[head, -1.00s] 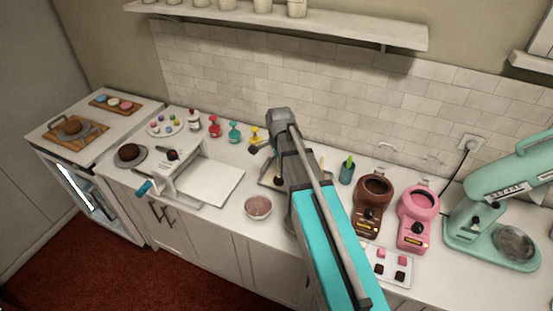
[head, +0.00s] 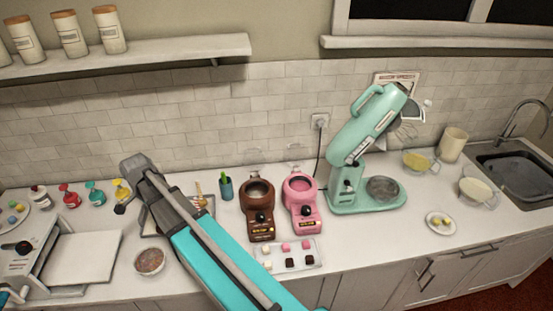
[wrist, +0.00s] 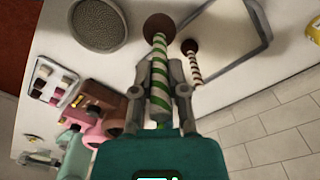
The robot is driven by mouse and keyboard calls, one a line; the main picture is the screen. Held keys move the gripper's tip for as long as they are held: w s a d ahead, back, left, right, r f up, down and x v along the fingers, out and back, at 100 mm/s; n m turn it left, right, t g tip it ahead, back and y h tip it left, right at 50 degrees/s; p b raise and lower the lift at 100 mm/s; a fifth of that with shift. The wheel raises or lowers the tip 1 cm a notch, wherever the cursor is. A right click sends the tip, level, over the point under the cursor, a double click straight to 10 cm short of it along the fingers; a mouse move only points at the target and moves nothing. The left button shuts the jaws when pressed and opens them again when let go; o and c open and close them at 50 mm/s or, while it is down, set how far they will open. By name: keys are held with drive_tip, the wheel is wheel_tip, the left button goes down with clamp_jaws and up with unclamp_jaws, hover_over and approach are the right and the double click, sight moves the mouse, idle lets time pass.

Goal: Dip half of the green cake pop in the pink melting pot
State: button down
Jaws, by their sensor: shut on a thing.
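In the wrist view, my gripper (wrist: 160,72) is shut on the green-and-white striped stick of a cake pop (wrist: 160,27). The cake pop's brown ball points away from my gripper, above the counter. The pink melting pot (head: 300,192) stands on the counter in the head view, right of the brown pot, with pink inside. It also shows, partly covered, in the wrist view (wrist: 100,133). In the head view my arm hides the held cake pop.
A second cake pop (wrist: 191,48) with a red-brown striped stick lies on a tray (wrist: 255,45). The brown melting pot (head: 258,195) stands beside the pink one. A bowl (head: 150,262), a sweets tray (head: 270,267) and a green mixer (head: 365,165) are nearby.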

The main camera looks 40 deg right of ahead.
wheel_tip(320, 180, down, 4)
drive_tip(key=b, duration=0.3)
idle(0.4)
